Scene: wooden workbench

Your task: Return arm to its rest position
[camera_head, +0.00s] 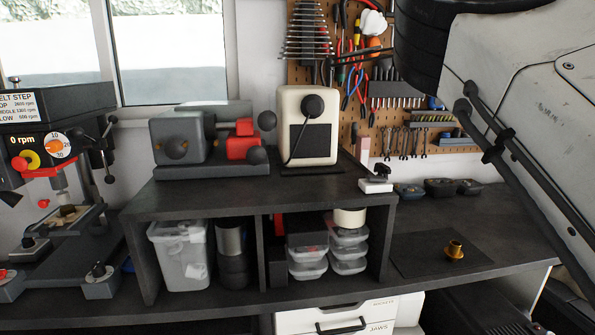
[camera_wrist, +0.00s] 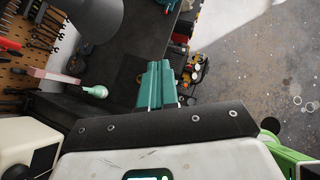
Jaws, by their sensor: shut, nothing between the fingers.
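My gripper (camera_wrist: 160,72) shows in the wrist view as two teal fingers side by side, closed together with nothing held. It is above the floor and bench edge, clear of any contact that I can see. In the head view my arm fills the upper right, and the gripper is out of that picture.
The dark workbench (camera_head: 430,215) bears a brass flanged part (camera_head: 454,250) on a dark mat (camera_head: 412,262). A shelf unit (camera_head: 250,198) carries a grey-and-red machine (camera_head: 178,138) and a cream box (camera_head: 292,100). A pegboard (camera_head: 347,105) hangs behind. A drill press (camera_head: 45,130) stands left.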

